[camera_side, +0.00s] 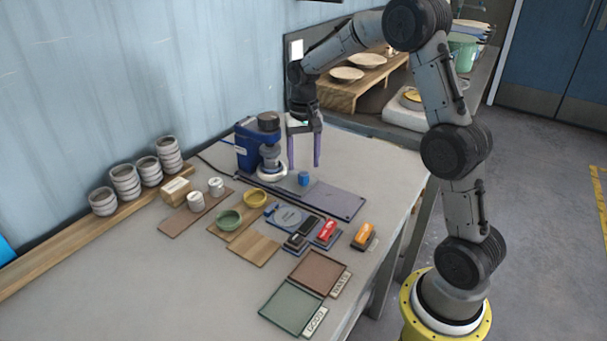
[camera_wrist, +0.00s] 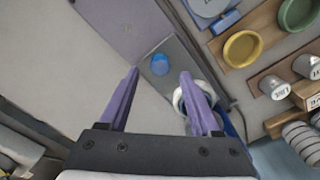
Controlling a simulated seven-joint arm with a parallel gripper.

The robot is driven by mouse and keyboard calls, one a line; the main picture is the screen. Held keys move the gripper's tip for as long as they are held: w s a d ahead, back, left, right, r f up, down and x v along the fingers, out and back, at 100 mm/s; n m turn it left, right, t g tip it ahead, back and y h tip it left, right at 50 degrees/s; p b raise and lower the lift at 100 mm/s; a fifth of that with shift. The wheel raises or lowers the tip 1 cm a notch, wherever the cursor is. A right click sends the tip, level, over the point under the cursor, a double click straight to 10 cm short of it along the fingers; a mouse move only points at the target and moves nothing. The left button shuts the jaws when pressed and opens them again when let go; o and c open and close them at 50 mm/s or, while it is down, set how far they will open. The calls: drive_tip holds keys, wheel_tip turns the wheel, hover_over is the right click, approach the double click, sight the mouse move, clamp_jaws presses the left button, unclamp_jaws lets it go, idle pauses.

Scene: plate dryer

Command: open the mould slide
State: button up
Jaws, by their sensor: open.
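My gripper (camera_side: 304,165) is open and empty, pointing down with its two purple fingers apart. It is above a small blue knob (camera_side: 303,179) that stands on the long grey-purple slide plate (camera_side: 335,200) in front of a blue press (camera_side: 247,145). In the wrist view, the blue knob (camera_wrist: 160,65) shows in the gap between the fingertips (camera_wrist: 159,73). I cannot tell whether the fingers touch it; they appear to be above it. The purple plate (camera_wrist: 125,25) runs to the upper left there. A white ring (camera_wrist: 190,97) of the press is partly hidden behind the right finger.
Yellow (camera_side: 255,197) and green (camera_side: 229,220) bowls sit on a wooden board left of the plate. Red (camera_side: 327,230) and orange (camera_side: 364,234) handled blocks, a dark one and two trays (camera_side: 290,308) lie in front. Stacked white rings (camera_side: 125,182) stand along the wall.

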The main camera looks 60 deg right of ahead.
sight(303, 173)
drive_tip(key=shift+f, duration=2.45)
clamp_jaws()
drive_tip(key=shift+r, duration=0.1)
